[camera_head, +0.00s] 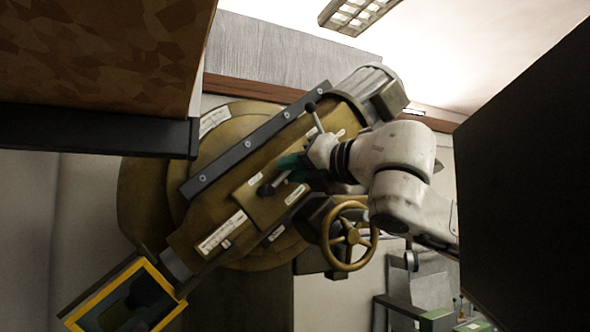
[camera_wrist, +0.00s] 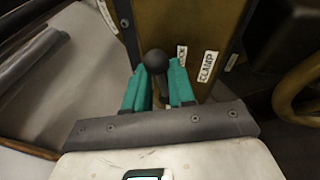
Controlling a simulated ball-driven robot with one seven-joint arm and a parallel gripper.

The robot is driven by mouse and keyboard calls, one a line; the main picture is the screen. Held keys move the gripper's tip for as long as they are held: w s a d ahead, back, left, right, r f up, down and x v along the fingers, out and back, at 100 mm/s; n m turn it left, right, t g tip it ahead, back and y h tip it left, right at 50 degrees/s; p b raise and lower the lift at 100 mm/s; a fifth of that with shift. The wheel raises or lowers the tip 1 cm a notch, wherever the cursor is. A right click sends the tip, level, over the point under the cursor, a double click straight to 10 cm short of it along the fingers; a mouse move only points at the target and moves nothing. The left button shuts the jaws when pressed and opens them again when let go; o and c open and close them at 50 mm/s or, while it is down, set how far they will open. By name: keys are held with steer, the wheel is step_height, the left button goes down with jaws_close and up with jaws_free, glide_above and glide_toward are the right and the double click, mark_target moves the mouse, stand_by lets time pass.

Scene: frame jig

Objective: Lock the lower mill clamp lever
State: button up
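The lower clamp lever (camera_head: 267,189) has a black ball knob and juts from the brass-coloured mill head in the head view. An upper lever (camera_head: 311,107) with a black ball stands higher on the same head. My gripper (camera_head: 287,161), with teal fingers, is close beside the lower lever. In the wrist view, a black ball knob (camera_wrist: 156,61) shows between the fingertips of my gripper (camera_wrist: 158,82), one finger on each side. The fingers look apart, with narrow gaps; contact is not clear. My gripper partly hides the lever's rod.
A plate marked CLAMP (camera_wrist: 207,66) and a smaller label lie beyond the fingers. A brass handwheel (camera_head: 349,236) is just right of the lower lever. A yellow-framed box (camera_head: 125,298) is at lower left.

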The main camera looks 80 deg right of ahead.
jaws_close()
steer(key=shift+s+d+f+m+t+b, duration=0.2)
steer(key=shift+m+t+b, duration=0.1)
steer(key=shift+m+b, duration=0.45)
steer(key=o, duration=0.5)
jaws_free()
steer(key=shift+s+d, duration=0.1)
steer(key=shift+d, duration=0.05)
